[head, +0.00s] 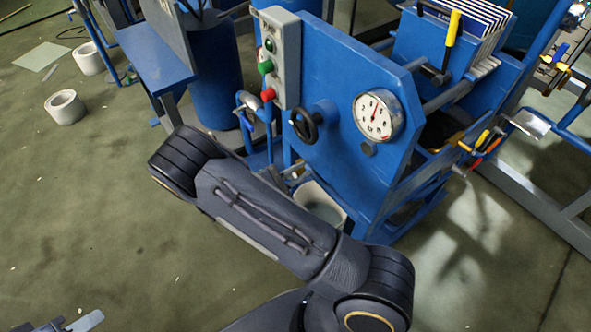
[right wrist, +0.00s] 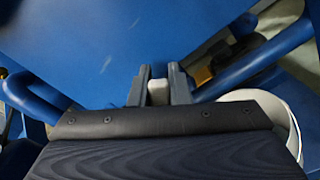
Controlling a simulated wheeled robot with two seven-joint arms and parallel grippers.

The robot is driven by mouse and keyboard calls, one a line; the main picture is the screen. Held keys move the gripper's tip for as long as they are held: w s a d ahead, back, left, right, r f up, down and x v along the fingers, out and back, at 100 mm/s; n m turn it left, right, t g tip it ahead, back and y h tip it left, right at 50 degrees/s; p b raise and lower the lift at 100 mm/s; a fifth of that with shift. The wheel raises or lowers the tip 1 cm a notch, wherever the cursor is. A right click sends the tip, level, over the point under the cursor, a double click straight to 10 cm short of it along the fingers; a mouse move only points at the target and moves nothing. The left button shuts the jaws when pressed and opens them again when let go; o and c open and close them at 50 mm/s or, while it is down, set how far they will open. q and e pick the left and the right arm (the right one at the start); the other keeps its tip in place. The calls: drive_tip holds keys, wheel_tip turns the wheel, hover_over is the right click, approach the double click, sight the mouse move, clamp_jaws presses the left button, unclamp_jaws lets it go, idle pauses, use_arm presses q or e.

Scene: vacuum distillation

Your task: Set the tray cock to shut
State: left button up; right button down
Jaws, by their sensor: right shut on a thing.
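My right gripper (right wrist: 158,86) is shut on a small pale grey piece (right wrist: 157,93) in the right wrist view, just at the lower edge of a blue panel. It may be the tray cock's handle, but its stem and body are hidden, and so is the setting of the cock. In the head view my right arm crosses the middle and hides most of that gripper near the panel's lower left corner. A grey piece (head: 72,323) at the bottom left edge may be part of my left gripper; its jaws cannot be made out.
The blue machine panel (head: 345,110) carries a gauge (head: 379,116), a black handwheel (head: 304,123) and a button box (head: 279,57). A pale bucket (head: 323,202) stands under it and shows right of my gripper in the wrist view (right wrist: 285,112). The floor at left is mostly free.

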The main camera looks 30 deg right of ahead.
drive_tip(key=shift+s+f+m+b, duration=0.4)
drive_tip(key=shift+f+m+b, duration=0.6)
drive_tip(key=shift+m, duration=0.75)
drive_tip(key=shift+s+f+m+b, duration=0.4)
drive_tip(key=shift+f+m+b, duration=0.25)
drive_tip(key=shift+m+b, duration=0.85)
drive_tip(key=shift+s+f+m+b, duration=0.4)
drive_tip(key=shift+f+m+b, duration=0.5)
drive_tip(key=shift+m, duration=1.05)
drive_tip(key=shift+r, duration=0.1)
drive_tip(key=c, duration=1.4)
unclamp_jaws()
drive_tip(key=shift+o, duration=0.2)
drive_tip(key=a+p, duration=0.1)
drive_tip(key=a, duration=0.6)
drive_tip(key=shift+s+a+p, duration=0.3)
drive_tip(key=shift+a+p, duration=0.1)
